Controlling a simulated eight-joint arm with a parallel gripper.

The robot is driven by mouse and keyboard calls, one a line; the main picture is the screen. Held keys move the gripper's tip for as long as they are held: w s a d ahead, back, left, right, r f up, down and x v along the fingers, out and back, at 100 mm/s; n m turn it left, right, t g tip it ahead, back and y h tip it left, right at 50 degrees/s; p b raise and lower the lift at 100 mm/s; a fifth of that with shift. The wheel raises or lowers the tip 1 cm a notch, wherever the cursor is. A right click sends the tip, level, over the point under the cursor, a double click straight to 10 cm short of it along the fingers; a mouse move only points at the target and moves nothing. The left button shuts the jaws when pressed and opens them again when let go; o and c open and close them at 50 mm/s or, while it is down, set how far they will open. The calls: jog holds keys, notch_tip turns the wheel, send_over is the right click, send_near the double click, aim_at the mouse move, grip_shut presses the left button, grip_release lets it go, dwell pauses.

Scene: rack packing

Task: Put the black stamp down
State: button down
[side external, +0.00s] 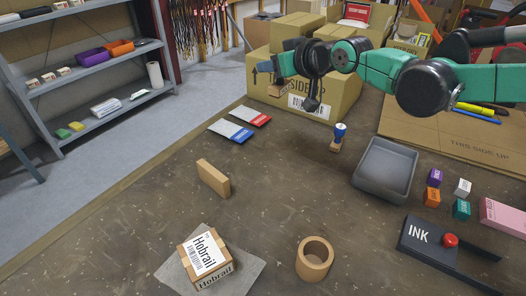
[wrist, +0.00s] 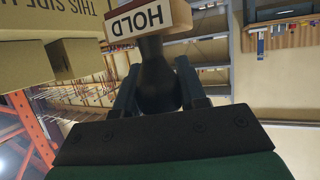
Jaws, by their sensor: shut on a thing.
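My gripper (side external: 277,78) is raised above the far part of the table, in front of the big cardboard boxes. In the wrist view the gripper (wrist: 158,92) is shut on the black stamp (wrist: 154,70), with its dark handle between the two fingers. The stamp's base has a white HOLD label and points away from the gripper. In the side view only a small brownish part of the stamp (side external: 277,91) shows below the gripper, clear of the table. The rest is hidden or too small to tell.
A black INK pad (side external: 425,236), several small coloured blocks, a cardboard ring (side external: 315,262), a Hobrail box (side external: 207,262), a wooden block (side external: 213,178) and label packs (side external: 231,131) lie around. The middle is clear.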

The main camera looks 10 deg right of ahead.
aim_at(275, 87)
jog(key=s+f+m+h, duration=0.1)
jog(key=s+f+t+h, duration=0.1)
jog(key=s, duration=0.1)
jog(key=shift+s+a+f+m, duration=0.15)
jog(key=shift+s+f+m, duration=0.1)
jog(key=shift+f+m, duration=0.15)
jog(key=s+d+r+m+g+h, duration=0.5)
jog(key=s+m+h, duration=0.4)
jog(key=m+h, duration=0.35)
jog(key=shift+n+t+h, duration=0.25)
jog(key=shift+t, duration=0.45)
jog(key=f, duration=0.6)
jog(key=d+f, duration=0.1)
jog(key=f, duration=1.2)
jog(key=shift+w+d+f, duration=0.15)
jog(key=shift+f, duration=0.15)
jog(key=c, duration=0.5)
grip_release()
